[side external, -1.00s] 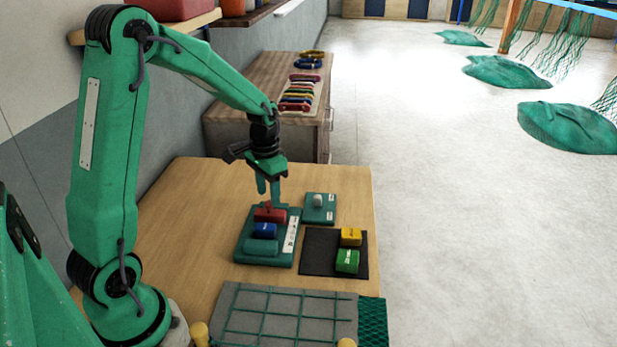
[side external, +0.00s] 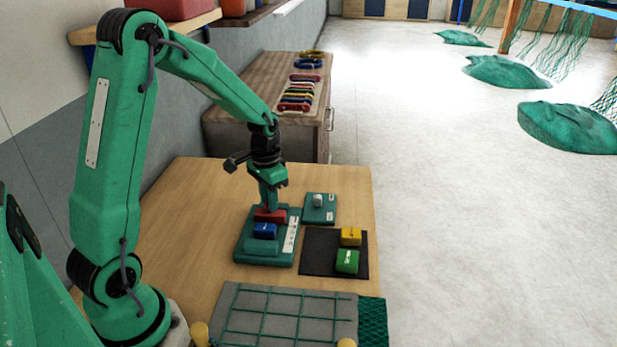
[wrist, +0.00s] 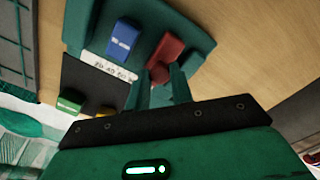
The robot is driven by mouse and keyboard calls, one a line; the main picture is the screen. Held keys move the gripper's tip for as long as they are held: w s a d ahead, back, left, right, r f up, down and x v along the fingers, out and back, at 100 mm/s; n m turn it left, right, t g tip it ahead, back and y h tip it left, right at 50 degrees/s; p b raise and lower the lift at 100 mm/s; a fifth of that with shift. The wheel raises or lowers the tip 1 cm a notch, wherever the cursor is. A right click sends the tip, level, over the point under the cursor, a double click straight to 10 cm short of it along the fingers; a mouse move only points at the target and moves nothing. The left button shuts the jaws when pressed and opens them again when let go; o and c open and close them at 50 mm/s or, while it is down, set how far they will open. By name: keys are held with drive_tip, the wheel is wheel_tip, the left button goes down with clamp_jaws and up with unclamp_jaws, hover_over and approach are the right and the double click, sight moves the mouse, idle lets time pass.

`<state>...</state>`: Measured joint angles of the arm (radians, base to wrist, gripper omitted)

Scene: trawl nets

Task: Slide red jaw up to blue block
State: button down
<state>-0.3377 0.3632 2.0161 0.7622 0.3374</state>
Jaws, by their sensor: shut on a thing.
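The red jaw (side external: 270,214) sits on the green fixture base (side external: 246,253) at its far end in the side view. The blue block (side external: 265,230) is in front of it on the same base. In the wrist view the blue block (wrist: 123,40) and the red jaw (wrist: 168,50) are apart, with a strip of green base between them. My gripper (side external: 269,205) points down over the jaw; in the wrist view its fingers (wrist: 163,84) are shut on the jaw's red knob. The fingertips partly hide the knob.
A white printed strip (side external: 291,234) runs along the fixture's right side. A dark mat (side external: 320,267) holds yellow (side external: 351,236) and green (side external: 347,261) blocks. A small green plate (side external: 319,214) with a grey knob stands at right. Bare table lies left of the fixture.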

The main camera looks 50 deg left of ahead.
drive_tip(key=shift+s+d, duration=1.95)
drive_tip(key=shift+d, duration=0.05)
drive_tip(key=c, duration=1.2)
unclamp_jaws()
drive_tip(key=shift+r, duration=0.15)
wheel_tip(320, 180, up, 8)
drive_tip(key=shift+f, duration=0.25)
